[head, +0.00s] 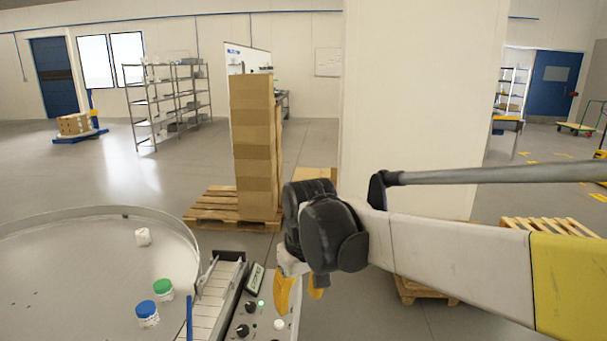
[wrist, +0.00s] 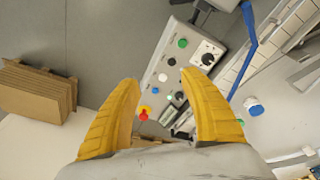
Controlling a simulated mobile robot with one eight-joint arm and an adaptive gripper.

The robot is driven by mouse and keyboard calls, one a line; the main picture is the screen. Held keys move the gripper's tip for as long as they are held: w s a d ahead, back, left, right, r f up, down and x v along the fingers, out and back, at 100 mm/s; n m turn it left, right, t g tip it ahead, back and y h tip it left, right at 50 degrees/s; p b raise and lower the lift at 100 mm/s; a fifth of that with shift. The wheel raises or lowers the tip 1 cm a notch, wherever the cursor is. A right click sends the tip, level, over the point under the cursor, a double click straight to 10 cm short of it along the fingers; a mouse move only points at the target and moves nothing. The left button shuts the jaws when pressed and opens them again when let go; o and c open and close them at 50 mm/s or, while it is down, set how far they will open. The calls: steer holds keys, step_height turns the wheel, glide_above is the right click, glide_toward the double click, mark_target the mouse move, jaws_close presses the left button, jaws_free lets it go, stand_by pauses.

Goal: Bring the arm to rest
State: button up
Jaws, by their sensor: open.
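My gripper (head: 299,292) hangs at the end of my white and yellow arm, above the control panel (head: 257,326) in the head view. In the wrist view my gripper (wrist: 162,92) has its two yellow fingers spread apart, with nothing between them. The panel (wrist: 160,90) with its green, white, black and red buttons lies beyond the fingertips. The gripper appears apart from the panel.
A round metal table (head: 60,260) at left holds a blue-lidded jar (head: 147,314), a green-lidded jar (head: 163,289) and a white jar (head: 143,237). A conveyor (head: 215,295) runs beside it. Stacked boxes (head: 254,150) stand on a pallet (head: 205,212) behind. A white pillar (head: 420,100) rises behind my arm.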

steer(key=s+d+f+m+t, duration=0.1)
steer(key=s+d+m+t, duration=0.4)
steer(key=s+d, duration=1.2)
steer(key=d+m, duration=0.1)
steer(key=d, duration=0.2)
steer(key=shift+f+h, duration=0.25)
steer(key=shift+h, duration=0.15)
steer(key=shift+s, duration=0.1)
